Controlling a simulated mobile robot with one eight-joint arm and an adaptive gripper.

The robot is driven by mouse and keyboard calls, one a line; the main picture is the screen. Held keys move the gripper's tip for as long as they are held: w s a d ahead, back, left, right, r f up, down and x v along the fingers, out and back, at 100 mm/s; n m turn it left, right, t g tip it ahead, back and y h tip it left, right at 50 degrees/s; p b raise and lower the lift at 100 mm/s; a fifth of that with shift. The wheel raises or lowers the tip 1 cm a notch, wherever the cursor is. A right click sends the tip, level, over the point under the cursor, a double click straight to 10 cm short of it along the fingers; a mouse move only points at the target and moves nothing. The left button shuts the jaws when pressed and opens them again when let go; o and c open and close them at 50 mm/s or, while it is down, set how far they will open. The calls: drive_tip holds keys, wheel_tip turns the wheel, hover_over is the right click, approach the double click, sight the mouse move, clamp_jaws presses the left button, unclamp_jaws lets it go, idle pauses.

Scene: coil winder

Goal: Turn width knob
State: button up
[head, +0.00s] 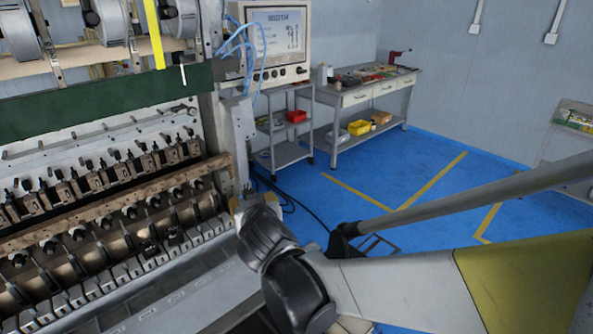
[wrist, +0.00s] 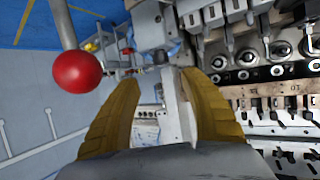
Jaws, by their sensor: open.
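My gripper (wrist: 158,82) shows in the wrist view as two yellow fingers spread apart, with nothing held between them. A pale grey machine part shows in the gap, beyond the fingers. A red ball knob (wrist: 78,72) on a grey rod is left of the left finger, apart from it. In the head view my gripper (head: 240,204) is at the right end of the coil winder (head: 120,200), its fingers mostly hidden behind my wrist. Small dark knobs (head: 276,74) line the control panel's lower edge.
The control panel (head: 275,35) with its screen is above a grey shelf cart (head: 288,155). A workbench (head: 350,95) with tools and bins stands behind. Blue hoses hang beside the panel, and a dark cable lies on the floor. The blue floor (head: 400,170) at right is mostly clear.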

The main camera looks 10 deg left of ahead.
sight(249, 192)
drive_tip(key=b+x, duration=0.3)
drive_tip(key=x, duration=0.8)
drive_tip(key=shift+a, duration=0.1)
drive_tip(key=shift+s, duration=0.1)
clamp_jaws()
